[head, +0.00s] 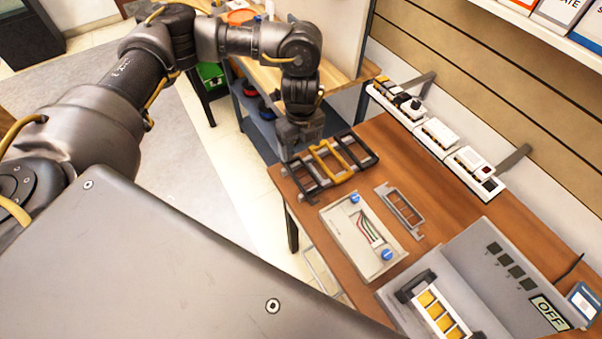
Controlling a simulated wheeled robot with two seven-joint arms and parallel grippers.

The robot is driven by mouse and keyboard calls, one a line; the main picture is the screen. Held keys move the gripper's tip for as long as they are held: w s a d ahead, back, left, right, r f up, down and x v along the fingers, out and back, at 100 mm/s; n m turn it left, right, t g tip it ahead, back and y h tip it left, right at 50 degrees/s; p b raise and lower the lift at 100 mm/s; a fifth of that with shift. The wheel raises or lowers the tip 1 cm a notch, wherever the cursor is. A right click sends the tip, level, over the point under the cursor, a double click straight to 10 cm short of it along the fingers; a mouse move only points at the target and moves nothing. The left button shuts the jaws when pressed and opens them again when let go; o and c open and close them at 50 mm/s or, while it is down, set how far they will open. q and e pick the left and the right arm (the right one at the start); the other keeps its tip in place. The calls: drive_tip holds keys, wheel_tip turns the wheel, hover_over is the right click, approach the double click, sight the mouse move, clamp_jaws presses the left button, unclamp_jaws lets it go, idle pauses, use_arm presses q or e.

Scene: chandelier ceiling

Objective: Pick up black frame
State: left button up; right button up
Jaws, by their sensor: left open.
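A black frame (360,153) lies at the far left corner of the wooden table. A yellow frame-shaped piece (328,159) sits in the middle of the dark row; I cannot tell whether the dark parts on either side of it are one piece. My left gripper (296,153) points down just above the left end of this row, with its jaws open. The fingertips are dark against the dark parts, so contact is hard to tell. My right gripper is out of view.
A grey frame (401,211) and a light box with wires and blue knobs (345,222) lie nearby on the table (440,225). A rail of switches (437,132) runs along the wall. A grey machine marked OFF (480,258) stands at the lower right.

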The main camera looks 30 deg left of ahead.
use_arm(q)
drive_tip(key=shift+d+f+p, duration=0.1)
drive_tip(key=shift+f+p, duration=0.3)
drive_tip(key=shift+f, duration=5.05)
drive_tip(key=c, duration=1.1)
drive_tip(key=shift+o, duration=0.2)
drive_tip(key=shift+r, duration=0.15)
